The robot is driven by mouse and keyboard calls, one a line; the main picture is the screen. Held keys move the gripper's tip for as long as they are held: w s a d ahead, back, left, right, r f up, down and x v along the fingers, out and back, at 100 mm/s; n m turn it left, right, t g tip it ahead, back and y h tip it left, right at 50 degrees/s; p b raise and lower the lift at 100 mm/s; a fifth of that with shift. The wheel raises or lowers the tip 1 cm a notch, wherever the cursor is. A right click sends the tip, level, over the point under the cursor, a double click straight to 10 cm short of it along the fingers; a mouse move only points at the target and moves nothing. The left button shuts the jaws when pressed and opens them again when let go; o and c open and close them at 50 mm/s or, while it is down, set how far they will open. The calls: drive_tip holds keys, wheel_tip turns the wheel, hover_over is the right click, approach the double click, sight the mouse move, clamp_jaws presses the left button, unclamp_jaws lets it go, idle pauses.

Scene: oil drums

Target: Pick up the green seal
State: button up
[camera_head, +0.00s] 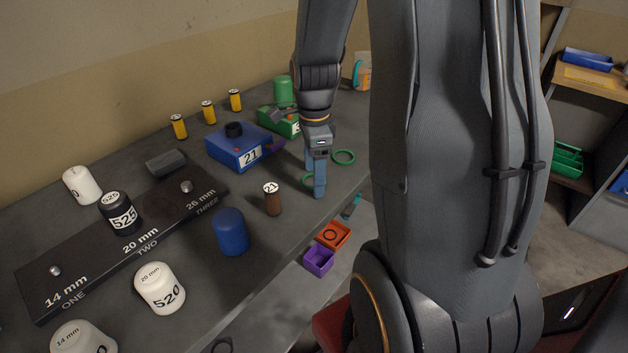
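Two green ring seals lie on the grey bench near its right end. One green seal (344,157) shows whole, just right of my gripper. The other green seal (305,180) is partly hidden behind my gripper's fingers. My gripper (319,187) points down at this second seal, with its blue fingers low over the bench. The fingers overlap in this view, so I cannot tell whether they are open or shut, or whether they touch the seal.
A brown cylinder marked 21 (272,199) stands left of my gripper. A blue box marked 21 (240,147) and a green box (280,122) stand behind. A blue cylinder (231,232) is front left. Orange (333,235) and purple (318,261) bins sit below the bench edge.

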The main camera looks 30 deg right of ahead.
drive_tip(key=shift+f, duration=0.1)
idle(0.4)
drive_tip(key=c, duration=1.1)
